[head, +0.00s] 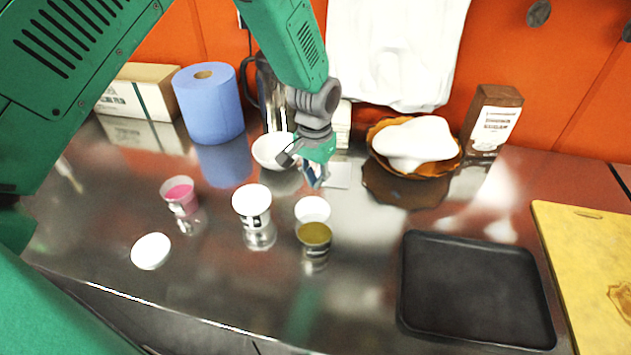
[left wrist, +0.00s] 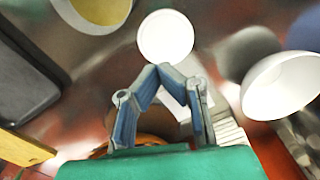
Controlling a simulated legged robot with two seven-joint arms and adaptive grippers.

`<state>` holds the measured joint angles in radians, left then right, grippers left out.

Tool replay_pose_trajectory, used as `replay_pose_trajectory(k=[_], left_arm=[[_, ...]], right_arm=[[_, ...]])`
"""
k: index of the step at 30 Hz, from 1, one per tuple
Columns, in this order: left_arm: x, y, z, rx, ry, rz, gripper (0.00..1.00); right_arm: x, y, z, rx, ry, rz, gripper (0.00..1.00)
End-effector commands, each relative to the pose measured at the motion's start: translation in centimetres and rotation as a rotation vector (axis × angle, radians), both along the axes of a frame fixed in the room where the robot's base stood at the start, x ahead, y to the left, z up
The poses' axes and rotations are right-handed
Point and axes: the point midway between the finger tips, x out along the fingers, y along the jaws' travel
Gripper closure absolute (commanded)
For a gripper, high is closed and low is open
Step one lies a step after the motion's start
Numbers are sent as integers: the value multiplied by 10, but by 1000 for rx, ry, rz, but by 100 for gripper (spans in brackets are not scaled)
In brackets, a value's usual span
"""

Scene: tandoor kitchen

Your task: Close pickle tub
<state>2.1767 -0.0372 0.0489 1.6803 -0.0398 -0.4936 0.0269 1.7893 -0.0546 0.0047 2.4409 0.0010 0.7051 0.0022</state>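An open tub with olive-brown contents (head: 314,233) stands upright on the steel counter; part of it shows in the left wrist view (left wrist: 100,8). A round white lid (head: 312,207) lies just behind it and shows whole in the left wrist view (left wrist: 165,37). My left gripper (head: 316,183) points down just behind this lid. In the left wrist view, its blue fingertips (left wrist: 158,70) meet near the lid's edge, with nothing seen between them. Whether they touch the lid is unclear. My right gripper is not in view.
A white-topped tub (head: 252,200), an open tub with pink contents (head: 180,194) and another white lid (head: 151,251) are to the left. A white bowl (head: 271,152) and a basket (head: 384,163) stand behind. A black tray (head: 475,290) lies to the right.

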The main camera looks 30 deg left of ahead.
Motion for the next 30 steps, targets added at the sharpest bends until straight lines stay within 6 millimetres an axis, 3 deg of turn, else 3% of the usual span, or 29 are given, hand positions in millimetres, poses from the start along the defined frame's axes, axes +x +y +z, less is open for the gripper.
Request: replay_pose_trajectory(k=[4,11,22,30], left_arm=[[0,0,0,0,0,0,100],[0,0,0,0,0,0,20],[1,0,6,0,-1,0,20],[2,0,57,0,-5,0,20]], right_arm=[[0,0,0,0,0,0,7],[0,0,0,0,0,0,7],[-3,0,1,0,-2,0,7],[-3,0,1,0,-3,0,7]])
